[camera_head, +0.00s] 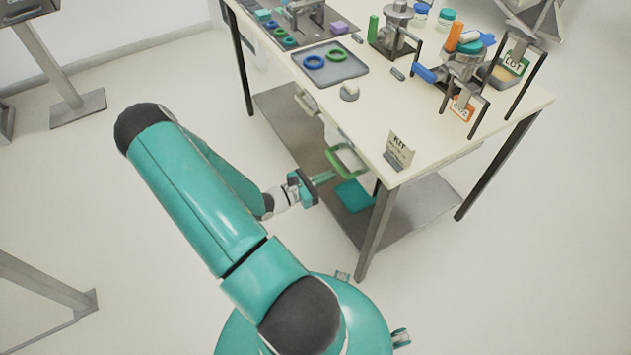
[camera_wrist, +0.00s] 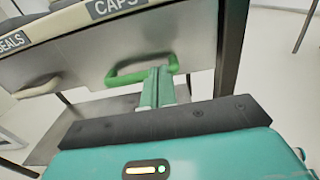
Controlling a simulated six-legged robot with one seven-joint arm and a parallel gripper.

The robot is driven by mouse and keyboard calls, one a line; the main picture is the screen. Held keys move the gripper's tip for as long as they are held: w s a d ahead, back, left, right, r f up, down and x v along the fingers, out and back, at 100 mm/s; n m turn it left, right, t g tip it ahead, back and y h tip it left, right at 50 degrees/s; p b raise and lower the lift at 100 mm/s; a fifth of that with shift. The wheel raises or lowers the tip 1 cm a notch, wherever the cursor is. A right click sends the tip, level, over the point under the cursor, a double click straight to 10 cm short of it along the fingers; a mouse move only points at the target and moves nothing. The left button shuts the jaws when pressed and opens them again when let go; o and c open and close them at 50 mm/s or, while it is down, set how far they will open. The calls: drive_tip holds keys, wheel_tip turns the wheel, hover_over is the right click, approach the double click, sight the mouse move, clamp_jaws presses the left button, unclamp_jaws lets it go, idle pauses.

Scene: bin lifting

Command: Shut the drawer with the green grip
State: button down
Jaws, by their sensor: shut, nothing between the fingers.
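The drawer with the green grip (camera_wrist: 142,72) has a grey metal front (camera_wrist: 160,44) labelled "CAPS" and hangs under the worktable. In the head view the green grip (camera_head: 345,160) shows below the table edge, near the front corner. My gripper (camera_head: 330,177) is shut and empty, its fingers pointing at the drawer. In the wrist view my gripper (camera_wrist: 158,78) has its fingertips at the right part of the green grip, close to the drawer front. I cannot tell whether they touch it. How far the drawer stands out is hard to tell.
A second drawer labelled "SEALS" with a pale grip (camera_wrist: 40,88) is to the left. The worktable (camera_head: 430,165) bears a tray (camera_head: 345,72), a KIT sign (camera_head: 398,150) and several stands. A table leg (camera_head: 376,235) stands right of my gripper. A teal item (camera_head: 354,196) lies on the lower shelf.

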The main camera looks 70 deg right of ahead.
sight(355, 163)
drive_tip(key=x, duration=0.7)
drive_tip(key=x, duration=0.4)
drive_tip(key=shift+s+d, duration=0.25)
drive_tip(key=shift+s, duration=0.05)
drive_tip(key=shift+r, duration=0.1)
drive_tip(key=shift+s+d, duration=0.1)
drive_tip(key=shift+w+a, duration=0.25)
drive_tip(key=shift+w, duration=0.2)
drive_tip(key=v, duration=1.4)
drive_tip(key=shift+s, duration=0.1)
